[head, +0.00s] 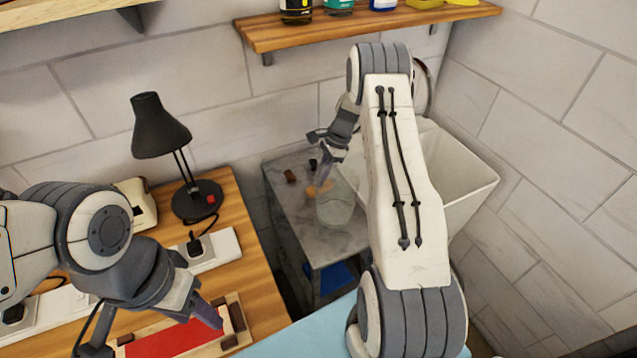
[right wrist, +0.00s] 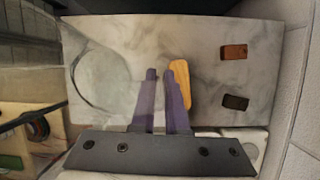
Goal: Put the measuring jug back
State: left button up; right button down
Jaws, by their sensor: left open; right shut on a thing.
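The measuring jug (head: 335,209) is clear and see-through, over the grey marble top of a small stand. In the right wrist view its round rim (right wrist: 99,80) shows left of the fingers. My right gripper (head: 324,168) is shut on the jug at its side; its purple fingers (right wrist: 164,75) are close together in the right wrist view. I cannot tell whether the jug's base touches the marble. My left gripper (head: 207,316) is open above a red panel in a wooden frame (head: 180,340) on the bench.
The marble top (head: 292,205) also carries a tan piece (right wrist: 180,80), a brown block (right wrist: 235,52) and a dark block (right wrist: 236,102). A white bin (head: 465,190) stands right of it. A black lamp (head: 160,128) is on the wooden bench. A shelf (head: 350,27) with bottles hangs above.

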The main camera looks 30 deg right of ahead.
jog(key=f, duration=0.1)
jog(key=f+p, duration=0.2)
jog(key=shift+w+a+f, duration=0.25)
jog(key=shift+f, duration=0.4)
jog(key=shift+f, duration=0.1)
jog(key=shift+f, duration=0.15)
jog(key=c, duration=0.9)
grip_release()
